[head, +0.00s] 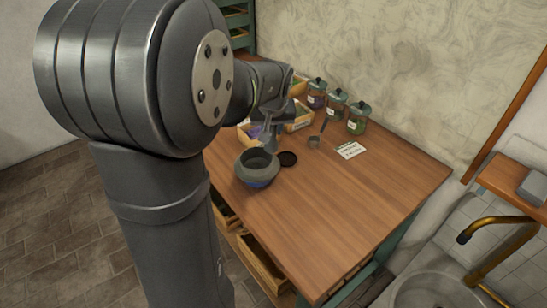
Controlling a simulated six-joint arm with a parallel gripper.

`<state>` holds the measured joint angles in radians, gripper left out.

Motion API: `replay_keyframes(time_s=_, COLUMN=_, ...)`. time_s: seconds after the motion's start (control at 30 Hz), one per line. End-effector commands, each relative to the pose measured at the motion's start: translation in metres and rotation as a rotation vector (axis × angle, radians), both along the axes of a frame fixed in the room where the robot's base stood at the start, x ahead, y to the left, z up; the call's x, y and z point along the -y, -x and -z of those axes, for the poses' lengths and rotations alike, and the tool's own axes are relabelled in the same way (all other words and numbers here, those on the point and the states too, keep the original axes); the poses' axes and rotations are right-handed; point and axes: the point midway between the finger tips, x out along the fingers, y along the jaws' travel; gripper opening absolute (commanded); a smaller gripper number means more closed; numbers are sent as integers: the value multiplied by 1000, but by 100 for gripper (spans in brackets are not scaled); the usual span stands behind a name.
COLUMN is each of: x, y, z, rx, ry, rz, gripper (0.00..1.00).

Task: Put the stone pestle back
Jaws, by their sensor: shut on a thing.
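My gripper (270,133) points down over the wooden table, just behind the rim of a round grey pot (250,180). It is shut on a small grey thing, which looks like the stone pestle (270,147). The fingers and the arm hide much of it, so its full shape is unclear. The pot has an open, dark mouth and a bluish patch low on its front. I cannot tell whether the held thing touches the pot. A dark round disc (287,158) lies flat to the right of the pot.
Three lidded jars (336,104) stand along the wall behind a small metal scoop (314,142) and a label card (349,149). A wooden tray (300,122) sits behind my gripper. An open drawer (262,268) juts out below the table's front. The table's right part is clear.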

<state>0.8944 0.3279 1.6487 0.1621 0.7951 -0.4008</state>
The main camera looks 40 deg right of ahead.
Motion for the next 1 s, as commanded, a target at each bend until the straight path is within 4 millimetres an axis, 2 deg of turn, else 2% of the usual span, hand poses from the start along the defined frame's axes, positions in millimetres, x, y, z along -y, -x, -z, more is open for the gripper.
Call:
replay_keyframes(time_s=0.03, x=18, y=9, z=1, rx=0, ry=1, rz=26, gripper=0)
replay_keyframes(time_s=0.2, x=69, y=41, z=5, rx=-1, ry=5, rz=97, gripper=0)
replay_keyframes(time_s=0.33, x=96, y=62, z=8, rx=-2, ry=7, rz=136, gripper=0)
replay_keyframes(time_s=0.47, x=110, y=71, z=11, rx=-4, ry=8, rz=153, gripper=0)
replay_keyframes(time_s=0.57, x=111, y=62, z=18, rx=-4, ry=7, rz=155, gripper=0)
replay_keyframes(time_s=0.9, x=98, y=-13, z=63, rx=-5, ry=8, rz=153, gripper=0)
replay_keyframes(time_s=1.0, x=96, y=-28, z=73, rx=-5, ry=7, rz=154, gripper=0)
